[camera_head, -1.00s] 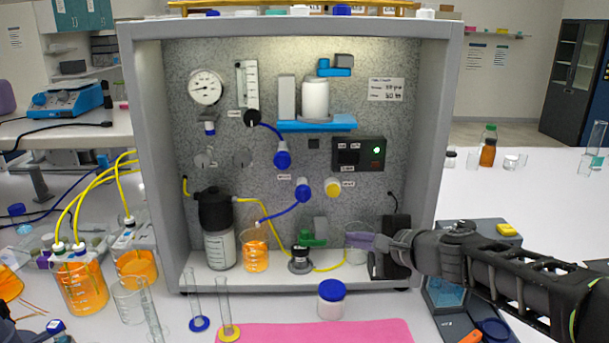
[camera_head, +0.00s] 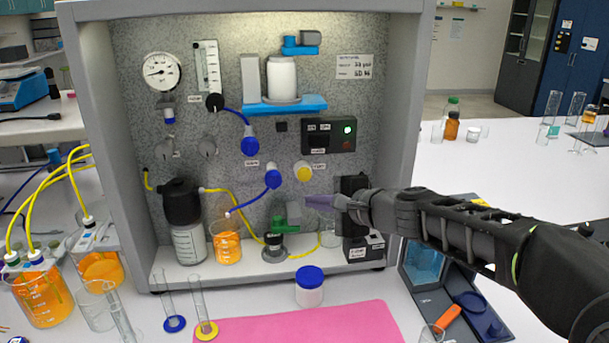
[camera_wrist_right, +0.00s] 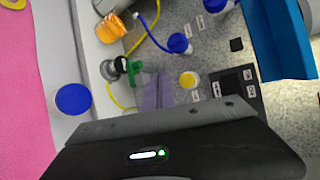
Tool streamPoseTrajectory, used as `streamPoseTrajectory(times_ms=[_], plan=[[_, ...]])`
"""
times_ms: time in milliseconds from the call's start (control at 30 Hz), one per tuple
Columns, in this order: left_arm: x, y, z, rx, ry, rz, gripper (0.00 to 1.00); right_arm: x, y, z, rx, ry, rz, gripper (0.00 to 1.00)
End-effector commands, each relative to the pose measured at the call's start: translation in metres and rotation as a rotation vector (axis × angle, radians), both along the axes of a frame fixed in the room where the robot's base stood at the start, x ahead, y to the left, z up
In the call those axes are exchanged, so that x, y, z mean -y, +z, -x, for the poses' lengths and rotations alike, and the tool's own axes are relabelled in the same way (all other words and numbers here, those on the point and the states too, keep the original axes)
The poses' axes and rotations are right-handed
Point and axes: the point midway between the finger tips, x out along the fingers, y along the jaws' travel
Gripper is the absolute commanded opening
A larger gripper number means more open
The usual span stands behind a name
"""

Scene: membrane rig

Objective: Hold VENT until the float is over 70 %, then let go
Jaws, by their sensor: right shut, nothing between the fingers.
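The rig's back panel carries a clear float tube (camera_head: 207,66) with a scale; the float's reading is too small to tell. Blue knobs (camera_head: 250,145) and (camera_head: 273,178) and a yellow knob (camera_head: 303,171) have small labels I cannot read, so I cannot tell which is VENT. The yellow knob also shows in the right wrist view (camera_wrist_right: 188,79). My right gripper (camera_head: 308,201) is shut and empty, in front of the panel, just below the yellow knob and apart from it. Its fingers show in the right wrist view (camera_wrist_right: 158,90). My left gripper is not in view.
A green valve (camera_head: 291,214), a glass beaker (camera_head: 329,234) and a black bottle-top unit (camera_head: 182,203) stand low in the rig. A blue-capped jar (camera_head: 309,288) and pink mat (camera_head: 300,326) lie in front.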

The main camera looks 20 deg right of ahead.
Motion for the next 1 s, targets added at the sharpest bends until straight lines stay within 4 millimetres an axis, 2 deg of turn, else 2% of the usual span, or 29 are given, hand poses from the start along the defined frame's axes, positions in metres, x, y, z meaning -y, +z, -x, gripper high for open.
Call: streamPoseTrajectory(times_ms=[367,533,700,1000], plan=[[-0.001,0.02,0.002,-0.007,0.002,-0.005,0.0,0.012,0.002,-0.047,-0.003,0.0,-0.003,0.0],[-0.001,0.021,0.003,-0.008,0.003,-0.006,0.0,0.016,0.001,-0.064,-0.001,0.0,-0.002,0.0],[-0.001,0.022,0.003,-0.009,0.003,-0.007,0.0,0.018,0.0,-0.071,-0.001,-0.001,-0.002,0.0],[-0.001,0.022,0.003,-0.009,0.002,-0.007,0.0,0.019,0.0,-0.072,0.0,0.0,-0.001,0.0]])
